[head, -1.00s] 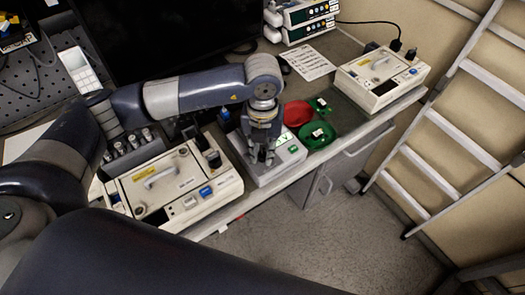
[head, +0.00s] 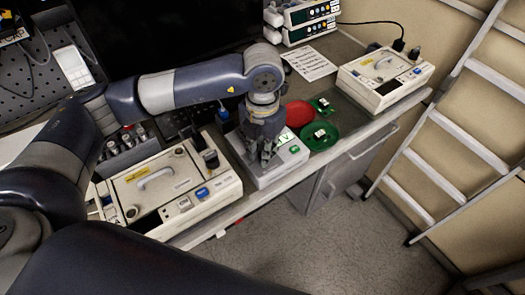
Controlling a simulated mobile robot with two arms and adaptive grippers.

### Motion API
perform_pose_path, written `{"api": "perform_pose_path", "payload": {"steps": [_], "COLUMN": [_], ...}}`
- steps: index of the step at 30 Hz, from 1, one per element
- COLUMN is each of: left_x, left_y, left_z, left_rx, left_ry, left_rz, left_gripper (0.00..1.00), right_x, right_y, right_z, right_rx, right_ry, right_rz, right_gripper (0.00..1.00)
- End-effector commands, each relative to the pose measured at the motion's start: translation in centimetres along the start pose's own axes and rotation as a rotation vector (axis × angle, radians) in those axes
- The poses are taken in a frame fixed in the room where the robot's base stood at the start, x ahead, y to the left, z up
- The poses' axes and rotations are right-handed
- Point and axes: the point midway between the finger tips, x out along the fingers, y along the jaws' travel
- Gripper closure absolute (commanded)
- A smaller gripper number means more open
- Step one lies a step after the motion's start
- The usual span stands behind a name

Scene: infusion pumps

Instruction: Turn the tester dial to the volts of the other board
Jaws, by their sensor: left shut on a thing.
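The tester (head: 284,166) is a pale box near the front edge of the bench, with a lit green display (head: 284,138) and a green button (head: 294,149). My left gripper (head: 266,162) points down onto its top and is shut on the dial, which the fingers hide. The display is partly covered, so its reading cannot be told. One beige board (head: 215,187) with a handle, a blue switch and black knobs is left of the tester. Another similar board (head: 372,93) is at the right end of the bench. My right gripper is not in view.
A red dish (head: 299,112) and a green dish (head: 321,140) lie right of the tester. A printed sheet (head: 309,62) lies behind. Stacked pumps (head: 306,14) and a dark screen (head: 160,30) stand at the back. A ladder (head: 455,125) leans at the right.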

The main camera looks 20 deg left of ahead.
Motion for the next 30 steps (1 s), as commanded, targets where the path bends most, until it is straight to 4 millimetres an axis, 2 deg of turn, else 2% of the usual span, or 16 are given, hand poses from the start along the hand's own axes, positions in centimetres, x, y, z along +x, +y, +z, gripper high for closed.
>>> {"api": "perform_pose_path", "payload": {"steps": [30], "left_x": [-0.3], "left_y": [0.1], "left_z": [0.4], "left_rx": [0.427], "left_ry": [-0.014], "left_rz": [0.005], "left_gripper": [1.00], "right_x": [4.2], "right_y": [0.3], "right_z": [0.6], "right_rx": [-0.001], "right_ry": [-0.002], "right_rz": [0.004], "right_gripper": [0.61]}}
